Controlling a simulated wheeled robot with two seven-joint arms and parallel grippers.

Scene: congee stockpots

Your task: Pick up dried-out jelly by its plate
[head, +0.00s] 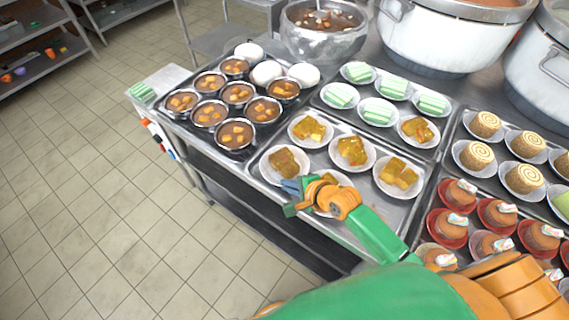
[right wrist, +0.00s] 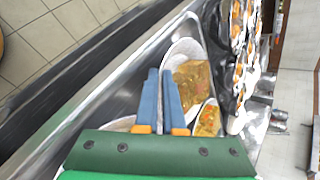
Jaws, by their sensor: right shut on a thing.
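A brownish, dull jelly (head: 285,161) sits on a white plate (head: 267,174) at the front left corner of a metal tray; it also shows in the right wrist view as a jelly (right wrist: 192,84) on a plate (right wrist: 180,49). My right gripper (head: 291,188) is at the near rim of this plate. In the right wrist view its blue fingers (right wrist: 165,78) are close together at the rim, shut on the plate; the exact contact is hard to see. The plate appears level in the tray. My left gripper is not in view.
Several other jelly plates, such as one (head: 351,151) in the middle, share the tray; my gripper partly covers one close by. Metal bowls of brown dessert (head: 238,95) stand behind on the left. Red plates of cakes (head: 451,229) are on the right. The tray's front edge borders open floor (head: 130,210).

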